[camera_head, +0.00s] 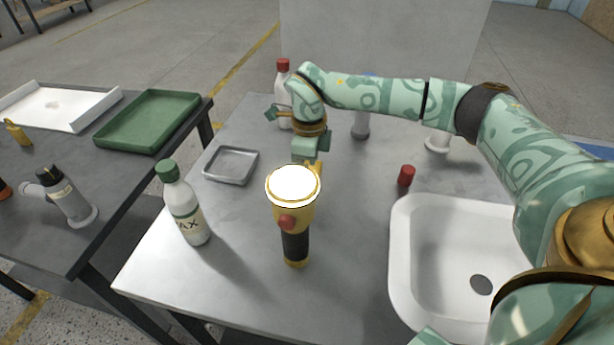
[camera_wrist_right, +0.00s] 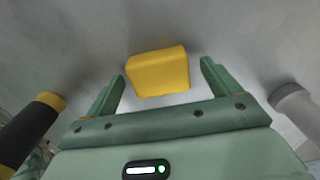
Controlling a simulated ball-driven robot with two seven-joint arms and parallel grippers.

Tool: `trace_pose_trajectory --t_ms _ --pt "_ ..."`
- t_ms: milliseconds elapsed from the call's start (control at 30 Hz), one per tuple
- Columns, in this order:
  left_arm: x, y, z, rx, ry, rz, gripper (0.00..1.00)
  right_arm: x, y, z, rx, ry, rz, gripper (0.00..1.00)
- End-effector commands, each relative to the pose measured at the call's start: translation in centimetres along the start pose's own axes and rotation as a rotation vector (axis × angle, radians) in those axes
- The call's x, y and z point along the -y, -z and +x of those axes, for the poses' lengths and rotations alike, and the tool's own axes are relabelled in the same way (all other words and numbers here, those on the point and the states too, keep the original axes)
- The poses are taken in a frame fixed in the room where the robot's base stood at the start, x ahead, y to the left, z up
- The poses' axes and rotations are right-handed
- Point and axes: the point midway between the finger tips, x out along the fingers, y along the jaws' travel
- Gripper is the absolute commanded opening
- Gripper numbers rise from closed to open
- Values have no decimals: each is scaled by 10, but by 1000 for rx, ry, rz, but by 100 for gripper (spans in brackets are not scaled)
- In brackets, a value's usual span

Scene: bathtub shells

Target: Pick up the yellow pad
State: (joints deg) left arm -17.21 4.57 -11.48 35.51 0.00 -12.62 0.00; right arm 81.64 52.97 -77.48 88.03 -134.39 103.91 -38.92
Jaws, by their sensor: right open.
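The yellow pad (camera_wrist_right: 158,74) shows in the right wrist view as a small yellow block on the grey surface. It lies between and slightly beyond the fingertips of my right gripper (camera_wrist_right: 163,78), with a gap on both sides. That gripper is open and empty. In the head view my right gripper (camera_head: 310,153) points down over the grey table, behind a yellow and black tool with a glowing white round head (camera_head: 292,186). The tool and gripper largely hide the pad there. My left gripper is not in view.
On the table (camera_head: 255,290) stand a green-capped bottle (camera_head: 185,205), a metal tray (camera_head: 231,165), a red-capped bottle (camera_head: 283,88) and a small red cylinder (camera_head: 406,176). A white sink (camera_head: 402,270) is at right. The left table holds a green tray (camera_head: 148,120).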

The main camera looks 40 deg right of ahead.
Motion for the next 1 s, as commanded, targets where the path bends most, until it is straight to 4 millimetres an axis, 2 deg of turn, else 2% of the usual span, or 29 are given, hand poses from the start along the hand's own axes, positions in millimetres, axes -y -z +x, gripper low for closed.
trace_pose_trajectory --t_ms 100,267,500,600,667,900,1000 --pt "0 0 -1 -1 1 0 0 0 0 -2 2 1 0 86" --pt "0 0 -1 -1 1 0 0 0 0 -2 1 1 0 42" --pt "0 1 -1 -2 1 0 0 0 0 -2 1 1 0 41" --pt "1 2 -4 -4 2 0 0 0 0 -8 2 2 0 41" --pt "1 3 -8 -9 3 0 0 0 0 -18 4 3 1 41" --pt "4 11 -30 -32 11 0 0 1 0 -74 7 6 1 41" --pt "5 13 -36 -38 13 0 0 0 0 -90 4 4 1 41"
